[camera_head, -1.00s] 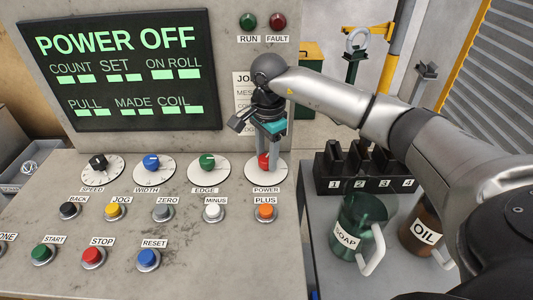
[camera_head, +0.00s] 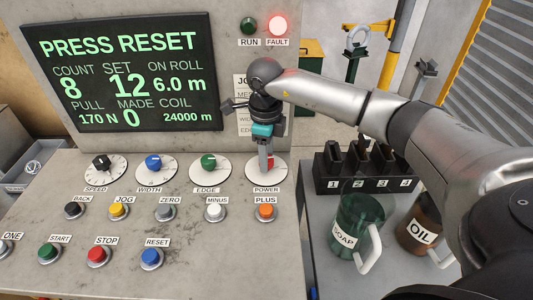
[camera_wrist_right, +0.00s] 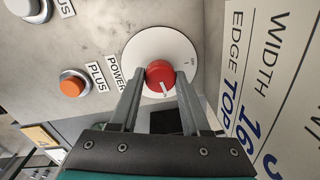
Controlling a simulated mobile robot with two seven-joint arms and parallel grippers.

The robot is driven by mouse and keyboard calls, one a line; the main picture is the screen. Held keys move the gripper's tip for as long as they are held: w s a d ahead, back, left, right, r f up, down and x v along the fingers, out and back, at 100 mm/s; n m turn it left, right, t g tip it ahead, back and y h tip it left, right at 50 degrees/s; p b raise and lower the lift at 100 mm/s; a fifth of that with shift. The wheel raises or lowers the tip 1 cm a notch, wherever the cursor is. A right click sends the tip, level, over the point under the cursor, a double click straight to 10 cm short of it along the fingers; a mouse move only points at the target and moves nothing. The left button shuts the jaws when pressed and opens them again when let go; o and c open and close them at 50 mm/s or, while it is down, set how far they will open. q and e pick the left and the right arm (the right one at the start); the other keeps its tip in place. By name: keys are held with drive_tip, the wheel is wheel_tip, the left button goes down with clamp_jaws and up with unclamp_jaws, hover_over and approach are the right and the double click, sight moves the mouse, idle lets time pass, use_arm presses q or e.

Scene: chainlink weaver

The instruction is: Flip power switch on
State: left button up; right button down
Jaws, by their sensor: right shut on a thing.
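The red power switch knob (camera_wrist_right: 160,74) sits on a round white dial labelled POWER, at the right end of the dial row on the console. In the head view the knob (camera_head: 270,161) is partly hidden behind the fingers. My right gripper (camera_head: 265,160) comes down on it from above, and in the right wrist view its fingers (camera_wrist_right: 160,80) are shut on either side of the knob. The display (camera_head: 124,78) is lit and reads PRESS RESET with several numbers. The red FAULT lamp (camera_head: 278,25) glows; the green RUN lamp (camera_head: 249,26) looks dark. My left gripper is not in view.
Speed, width and edge dials (camera_head: 208,164) stand left of the power dial. Several push buttons sit below, including blue RESET (camera_head: 150,257) and orange PLUS (camera_head: 266,212). A soap jug (camera_head: 350,225), an oil jug (camera_head: 418,232) and a black numbered rack (camera_head: 365,186) stand on the right.

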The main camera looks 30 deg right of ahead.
drive_tip(key=shift+m, duration=1.1)
drive_tip(key=shift+c, duration=1.9)
unclamp_jaws()
wheel_tip(320, 180, up, 15)
drive_tip(key=p, duration=0.1)
drive_tip(key=shift+s+a+r, duration=0.15)
drive_tip(key=shift+a, duration=0.15)
